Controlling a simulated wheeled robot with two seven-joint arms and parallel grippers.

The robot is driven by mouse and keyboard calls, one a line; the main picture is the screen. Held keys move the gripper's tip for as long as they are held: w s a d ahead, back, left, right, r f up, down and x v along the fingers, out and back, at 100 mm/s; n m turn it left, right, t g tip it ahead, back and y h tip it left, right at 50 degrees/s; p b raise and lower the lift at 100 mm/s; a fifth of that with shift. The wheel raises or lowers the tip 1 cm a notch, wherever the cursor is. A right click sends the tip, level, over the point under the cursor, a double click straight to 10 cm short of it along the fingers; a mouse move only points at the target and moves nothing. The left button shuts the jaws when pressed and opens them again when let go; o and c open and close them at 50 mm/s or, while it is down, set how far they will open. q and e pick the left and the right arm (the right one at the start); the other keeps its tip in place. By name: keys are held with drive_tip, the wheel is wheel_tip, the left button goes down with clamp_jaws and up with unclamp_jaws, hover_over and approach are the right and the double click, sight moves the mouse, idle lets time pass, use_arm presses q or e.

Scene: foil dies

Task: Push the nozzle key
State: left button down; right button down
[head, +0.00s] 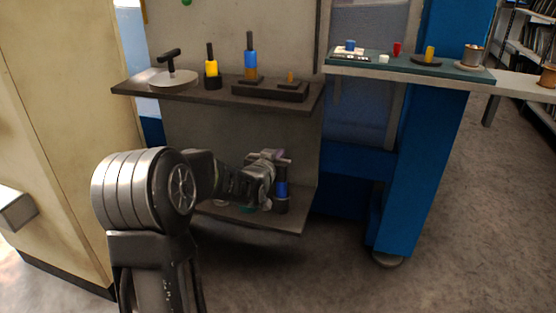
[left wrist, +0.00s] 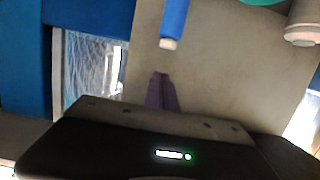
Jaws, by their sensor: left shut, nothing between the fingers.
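My left gripper (head: 270,165) is low in front of the wall panel, above the lower shelf (head: 290,222), and partly covers what stands there. In the left wrist view its fingers (left wrist: 161,92) are shut with nothing between them. Just behind or beside it in the head view stands a dark upright piece with a blue band (head: 281,188). In the left wrist view a blue rod with a pale end (left wrist: 173,22) shows beyond the fingertips, apart from them. I cannot tell for sure which piece is the nozzle key. My right gripper is not in view.
The upper shelf (head: 215,91) carries a T-handled disc (head: 168,74), a yellow-bodied tool (head: 211,68), a blue-bodied tool (head: 250,56) and a dark block (head: 271,91). A green-topped ledge (head: 440,69) with small parts is at right. A blue post (head: 419,150) stands below it.

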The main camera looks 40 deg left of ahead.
use_arm(q)
drive_tip(key=p+v, duration=0.2)
drive_tip(key=v, duration=0.6)
drive_tip(key=shift+s+r, duration=0.2)
drive_tip(key=shift+s, duration=0.15)
